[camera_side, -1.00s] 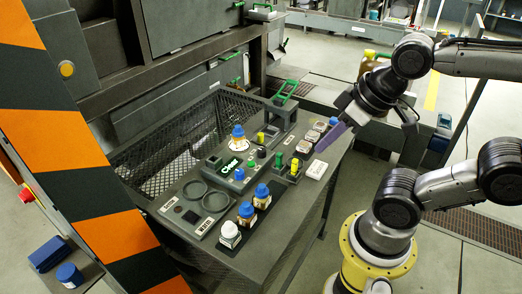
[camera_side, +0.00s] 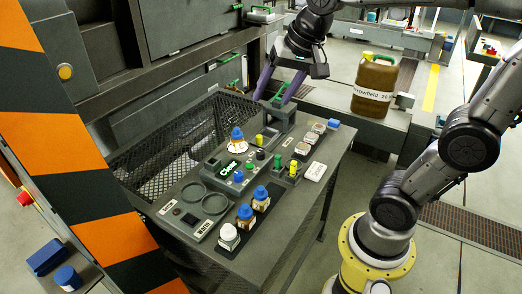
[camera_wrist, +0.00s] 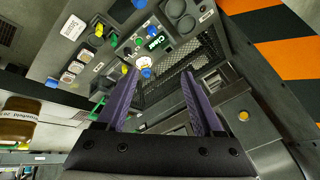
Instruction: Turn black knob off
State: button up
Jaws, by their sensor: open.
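The black knob (camera_side: 260,155) is a small dark cap on the grey control panel near the middle of the worktable. It sits between a green-topped knob (camera_side: 249,163) and a yellow knob (camera_side: 260,139), by the lit green display (camera_side: 229,167). My gripper (camera_side: 271,100) is open and empty, with purple fingers pointing down over the far end of the table, behind and above the black knob. In the wrist view my gripper (camera_wrist: 160,73) has its fingers spread, with the panel beyond them.
A grey box with a green handle (camera_side: 284,114) stands close to my fingers. Blue-capped jars (camera_side: 261,198) and a white-capped jar (camera_side: 229,236) stand at the table's front. A mesh basket (camera_side: 160,160) borders the left. A brown canister (camera_side: 376,82) stands behind right.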

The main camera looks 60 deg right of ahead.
jog(key=w+d+f+m+g, duration=0.1)
jog(key=w+d+f+m, duration=0.1)
jog(key=w+d+m, duration=0.3)
jog(key=m+g, duration=0.2)
jog(key=g, duration=0.2)
send_over(261, 152)
notch_tip(261, 152, down, 17)
jog(key=shift+y, duration=0.3)
notch_tip(261, 152, down, 13)
jog(key=shift+f, duration=0.1)
grip_shut()
